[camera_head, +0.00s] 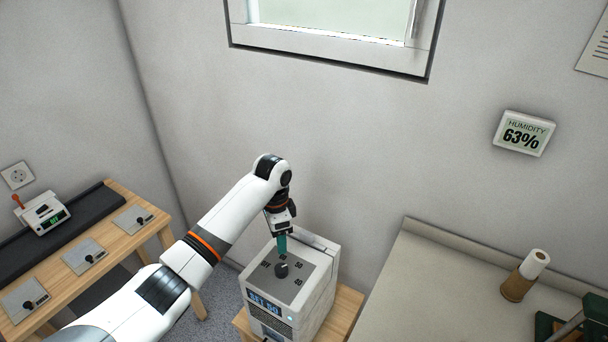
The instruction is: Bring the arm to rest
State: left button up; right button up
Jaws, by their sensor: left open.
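My left arm comes in from the lower left and reaches to the middle of the view. My left gripper (281,246) points down just above the dark knob (281,270) on top of a grey-white box-shaped device (313,292). The gripper's fingers are open, with teal tips close over the knob. I cannot tell whether they touch it. The device's top has markings around the knob, and its front display reads "SET 50". My right gripper is not in view.
The device stands on a small wooden table (347,304). A wooden bench (65,277) with switch plates and a meter (43,213) is at left. A grey counter (425,290) with a paper roll (525,275) is at right. A wall display (524,133) reads humidity 63%.

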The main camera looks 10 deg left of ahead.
pick_arm(q)
jog(key=shift+n+t+h, duration=0.3)
jog(key=shift+n+h, duration=0.1)
jog(key=s+d+f, duration=0.1)
jog(key=s+f, duration=0.1)
jog(key=s+d+f, duration=0.1)
jog(key=s+f, duration=0.1)
jog(key=s+d+f, duration=0.1)
jog(key=s+f, duration=0.1)
jog(key=shift+s, duration=0.3)
jog(key=s+a+f+n+t, duration=0.1)
jog(key=s+n, duration=0.2)
jog(key=s, duration=0.6)
jog(key=s+f+n+t, duration=0.1)
jog(key=s+f+n, duration=0.1)
jog(key=s, duration=0.7)
jog(key=s+a+r+n+t, duration=0.1)
jog(key=s+a+r+n, duration=0.35)
jog(key=s, duration=0.45)
notch_tip(320, 180, down, 27)
jog(key=s+g+b, duration=0.1)
jog(key=s+a+f, duration=0.1)
jog(key=s+f, duration=0.7)
jog(key=s+a+f+g+y+b, duration=0.1)
jog(key=s+a+f, duration=0.1)
jog(key=s+f, duration=0.7)
jog(key=shift+a+f+m, duration=0.15)
jog(key=shift+a+m, duration=0.15)
jog(key=shift+m, duration=0.15)
